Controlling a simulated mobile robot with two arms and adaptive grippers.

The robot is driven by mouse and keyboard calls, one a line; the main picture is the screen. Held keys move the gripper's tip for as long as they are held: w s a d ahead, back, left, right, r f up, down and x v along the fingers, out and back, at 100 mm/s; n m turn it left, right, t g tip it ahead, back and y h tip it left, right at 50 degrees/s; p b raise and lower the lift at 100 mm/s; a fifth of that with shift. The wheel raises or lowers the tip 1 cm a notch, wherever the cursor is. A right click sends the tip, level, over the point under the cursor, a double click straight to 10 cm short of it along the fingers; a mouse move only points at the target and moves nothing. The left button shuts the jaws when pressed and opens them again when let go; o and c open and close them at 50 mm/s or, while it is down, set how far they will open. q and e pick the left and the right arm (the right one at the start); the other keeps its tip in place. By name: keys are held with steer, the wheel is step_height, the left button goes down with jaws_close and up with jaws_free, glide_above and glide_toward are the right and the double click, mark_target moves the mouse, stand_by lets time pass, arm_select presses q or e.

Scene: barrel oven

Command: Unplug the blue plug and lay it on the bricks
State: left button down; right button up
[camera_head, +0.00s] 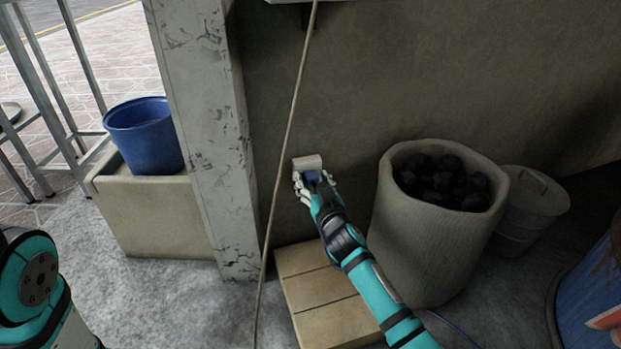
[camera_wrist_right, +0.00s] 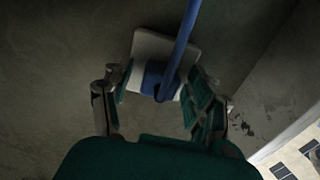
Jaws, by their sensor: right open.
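The blue plug (camera_wrist_right: 158,80) sits at the white wall socket (camera_wrist_right: 148,50) in the right wrist view, with its blue cord running up out of the picture. In the head view the socket (camera_head: 307,162) is on the dark wall, and the plug (camera_head: 311,177) shows partly between the fingers. My right gripper (camera_head: 315,186) is at the socket; in the wrist view its open fingers (camera_wrist_right: 158,97) stand on either side of the plug. The bricks (camera_head: 313,284) lie flat on the floor below the socket. My left gripper is out of view.
A sack of coal (camera_head: 430,225) stands to the right of my right arm, with a metal bucket (camera_head: 533,205) behind it. A concrete pillar (camera_head: 205,130) and a hanging cord (camera_head: 285,150) are to the left. A blue bucket (camera_head: 146,138) stands on a block. The bricks' visible top is bare.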

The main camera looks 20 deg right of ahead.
stand_by(0.3)
steer(key=shift+c, duration=0.8)
steer(key=c, duration=0.9)
jaws_close()
